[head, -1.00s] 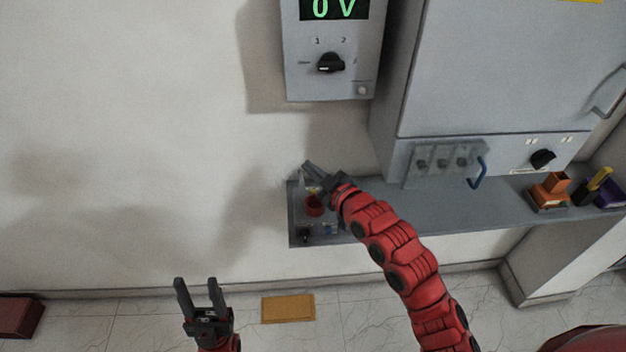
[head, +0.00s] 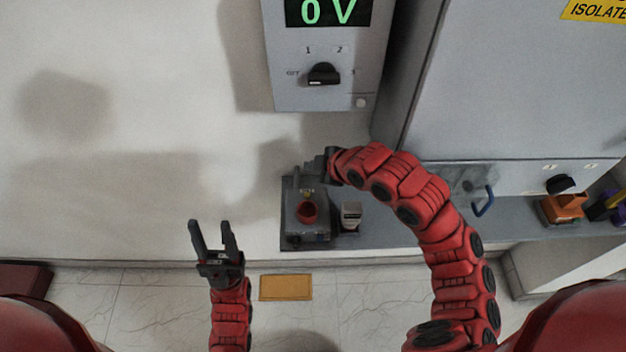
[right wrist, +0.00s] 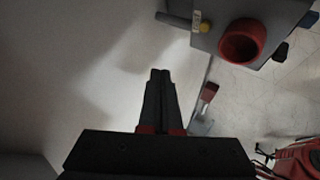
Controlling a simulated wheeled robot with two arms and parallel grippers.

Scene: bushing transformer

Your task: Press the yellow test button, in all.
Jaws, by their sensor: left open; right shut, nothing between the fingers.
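The yellow test button (head: 307,193) sits on top of a small grey box (head: 296,222), behind a round red part (head: 307,212). In the right wrist view the yellow button (right wrist: 204,28) shows at the top, beside the red part (right wrist: 242,42). My right gripper (head: 314,164) is shut and empty, near the back edge of the box. In its wrist view the fingertips (right wrist: 160,73) are apart from the button, below and to its left. My left gripper (head: 211,226) is open and empty, left of the box and apart from it.
The box stands on a grey shelf (head: 368,240) with a small pale device (head: 351,215) beside it. A wall unit (head: 325,95) reading 0 V hangs above. A large grey cabinet (head: 500,90) is at right, with an orange holder (head: 562,208) below. Bare wall lies left.

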